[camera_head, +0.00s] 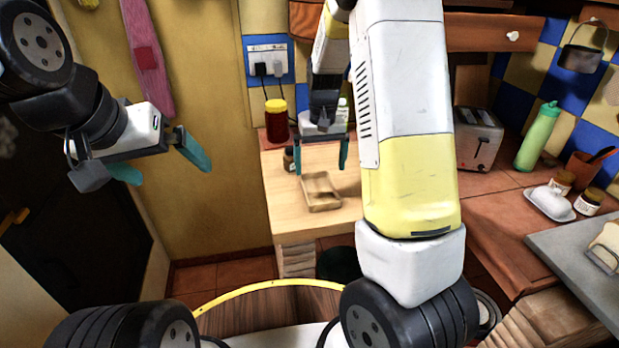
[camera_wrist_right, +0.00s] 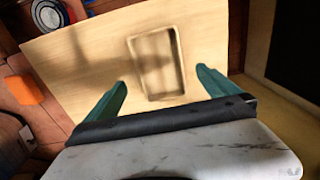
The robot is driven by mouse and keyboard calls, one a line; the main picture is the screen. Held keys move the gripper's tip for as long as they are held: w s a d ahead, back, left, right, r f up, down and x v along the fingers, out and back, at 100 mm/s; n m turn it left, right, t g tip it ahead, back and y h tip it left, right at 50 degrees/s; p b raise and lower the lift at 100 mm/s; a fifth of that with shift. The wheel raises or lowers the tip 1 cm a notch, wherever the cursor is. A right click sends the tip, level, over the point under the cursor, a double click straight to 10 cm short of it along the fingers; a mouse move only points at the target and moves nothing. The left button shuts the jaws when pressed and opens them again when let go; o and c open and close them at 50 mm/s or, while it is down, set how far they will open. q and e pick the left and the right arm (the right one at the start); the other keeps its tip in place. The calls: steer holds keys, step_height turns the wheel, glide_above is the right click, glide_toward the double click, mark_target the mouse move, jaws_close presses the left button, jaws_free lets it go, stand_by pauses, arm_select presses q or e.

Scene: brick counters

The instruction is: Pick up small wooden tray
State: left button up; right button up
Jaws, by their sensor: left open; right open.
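The small wooden tray (camera_head: 321,193) is a light, shallow, rectangular and empty tray. It lies flat on the pale wooden counter top (camera_head: 280,207), near its front edge. My right gripper (camera_head: 321,154) is open and empty. In the head view it shows just behind and above the tray, fingers pointing down. In the right wrist view the tray (camera_wrist_right: 152,66) lies beyond the two green fingertips (camera_wrist_right: 162,80), between their lines, with no contact visible. My left gripper (camera_head: 160,161) is open and empty at the left, in front of the yellow wall, far from the tray.
A red jar with a yellow lid (camera_head: 276,123) and a small dark jar (camera_head: 289,159) stand behind the tray at left. On the tiled counter at right are a toaster (camera_head: 478,138), a green bottle (camera_head: 537,137) and a white dish (camera_head: 549,203). My right arm covers the counter's middle.

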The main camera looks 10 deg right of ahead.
mark_target(319, 193)
steer(key=f, duration=0.5)
steer(key=w+f, duration=0.1)
steer(key=f, duration=0.2)
steer(key=shift+f, duration=0.3)
steer(key=c, duration=1.2)
